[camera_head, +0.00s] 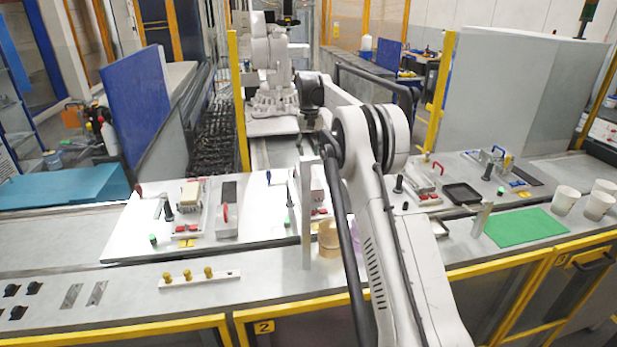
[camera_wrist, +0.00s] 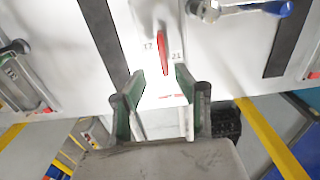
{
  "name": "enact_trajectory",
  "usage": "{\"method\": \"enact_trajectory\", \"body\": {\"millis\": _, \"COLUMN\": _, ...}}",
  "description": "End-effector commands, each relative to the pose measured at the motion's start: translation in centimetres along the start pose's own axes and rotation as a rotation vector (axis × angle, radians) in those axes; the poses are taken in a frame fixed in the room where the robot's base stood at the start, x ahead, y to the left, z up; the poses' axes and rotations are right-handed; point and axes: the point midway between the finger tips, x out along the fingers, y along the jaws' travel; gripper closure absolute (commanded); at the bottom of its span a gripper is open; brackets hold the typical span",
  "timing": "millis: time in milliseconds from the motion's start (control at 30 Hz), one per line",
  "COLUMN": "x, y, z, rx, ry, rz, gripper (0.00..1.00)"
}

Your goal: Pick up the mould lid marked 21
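In the wrist view, a pale mould lid (camera_wrist: 176,54) with a red upright handle (camera_wrist: 162,48) lies ahead of my gripper (camera_wrist: 160,73). The mark 21 reads to the right of the handle, and 17 to its left. The two green-padded fingers are apart and empty, with the near end of the handle in line with the gap between them. I cannot tell how high the fingers are above the lid.
In the head view, clamps and fixtures stand on the white board (camera_head: 130,235). A green mat (camera_head: 525,227) and white cups (camera_head: 565,200) are at the right.

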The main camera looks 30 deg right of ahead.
Motion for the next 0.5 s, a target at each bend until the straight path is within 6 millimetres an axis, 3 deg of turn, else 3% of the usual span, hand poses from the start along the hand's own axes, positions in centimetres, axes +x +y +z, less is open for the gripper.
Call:
{"method": "enact_trajectory", "body": {"millis": 267, "x": 1.5, "y": -0.1, "z": 0.1, "rx": 0.000, "ry": 0.000, "rz": 0.000, "gripper": 0.70}}
{"method": "enact_trajectory", "body": {"millis": 500, "x": 4.3, "y": -0.5, "z": 0.4, "rx": 0.000, "ry": 0.000, "rz": 0.000, "gripper": 0.70}}
